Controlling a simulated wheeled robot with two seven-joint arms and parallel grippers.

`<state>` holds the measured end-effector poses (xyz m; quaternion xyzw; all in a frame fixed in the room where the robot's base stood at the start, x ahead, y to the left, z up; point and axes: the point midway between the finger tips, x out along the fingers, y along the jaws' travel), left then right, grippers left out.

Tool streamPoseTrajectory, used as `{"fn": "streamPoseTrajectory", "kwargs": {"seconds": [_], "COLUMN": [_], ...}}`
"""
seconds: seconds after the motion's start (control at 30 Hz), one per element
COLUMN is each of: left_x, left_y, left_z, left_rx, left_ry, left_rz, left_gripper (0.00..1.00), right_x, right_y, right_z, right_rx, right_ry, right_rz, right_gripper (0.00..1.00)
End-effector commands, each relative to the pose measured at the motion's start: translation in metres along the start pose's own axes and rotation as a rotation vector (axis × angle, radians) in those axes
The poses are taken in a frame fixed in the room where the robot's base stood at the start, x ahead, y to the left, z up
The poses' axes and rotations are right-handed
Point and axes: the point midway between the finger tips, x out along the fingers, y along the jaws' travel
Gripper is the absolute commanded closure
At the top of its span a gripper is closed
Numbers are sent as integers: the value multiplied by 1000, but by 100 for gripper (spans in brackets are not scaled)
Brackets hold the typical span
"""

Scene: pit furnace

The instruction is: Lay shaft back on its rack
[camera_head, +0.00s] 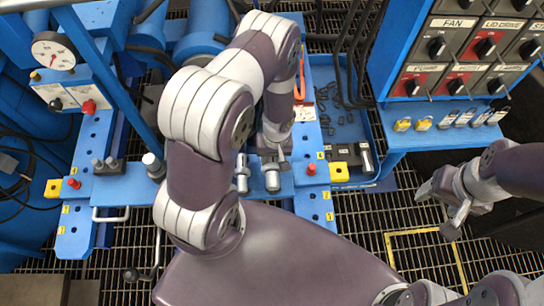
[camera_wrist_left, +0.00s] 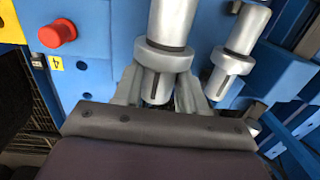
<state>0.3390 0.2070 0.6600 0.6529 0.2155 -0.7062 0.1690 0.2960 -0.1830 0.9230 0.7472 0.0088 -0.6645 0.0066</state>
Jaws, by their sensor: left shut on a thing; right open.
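My left gripper (camera_head: 270,152) is shut on a silver shaft (camera_head: 272,180), whose collared end shows below the fingers. My right gripper (camera_head: 440,208) is open and empty at the right.
A blue tray (camera_head: 374,150) with chain and a metal part is right of the left gripper. A control panel (camera_head: 468,50) and a shelf of padlocks (camera_head: 440,137) stand at the right. A gauge (camera_head: 54,52) is upper left. Floor grating (camera_head: 375,225) is open below the right gripper.

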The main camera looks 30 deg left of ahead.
Motion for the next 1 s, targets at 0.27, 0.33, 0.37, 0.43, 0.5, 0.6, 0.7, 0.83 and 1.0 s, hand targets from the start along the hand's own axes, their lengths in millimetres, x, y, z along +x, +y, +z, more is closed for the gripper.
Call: {"fn": "streamPoseTrajectory", "kwargs": {"seconds": [0.27, 0.33, 0.37, 0.43, 0.5, 0.6, 0.7, 0.83, 1.0], "left_x": [-1, -1, -1, 0, -2, -16, -41, -78, -113], "left_y": [0, 0, 0, 0, 0, 1, 1, 1, 0], "left_z": [-1, 0, 0, 0, 0, -1, -1, -1, -1], "left_rx": [0, 0, 0, 0, 0, 0, 0, -1, -1], "left_ry": [1, 1, 1, -1, 0, 4, 5, 5, 4], "left_rz": [1, 0, 0, 0, 0, 2, 2, 3, 2], "left_gripper": [29, 29, 29, 29, 29, 29, 29, 29, 29], "right_x": [-1, -1, -1, 0, -1, -4, -9, -14, -17], "right_y": [0, 0, 0, 0, 0, 0, 0, 0, 0], "right_z": [0, 0, 0, 0, 0, 0, -1, -2, -2], "right_rx": [0, 0, 0, 0, 0, 0, 0, 0, 0], "right_ry": [0, 0, 0, 0, 0, 0, 0, 0, 0], "right_rz": [0, 0, 0, 0, 0, 0, 0, 0, 0], "right_gripper": [36, 36, 36, 36, 36, 36, 36, 36, 36]}}
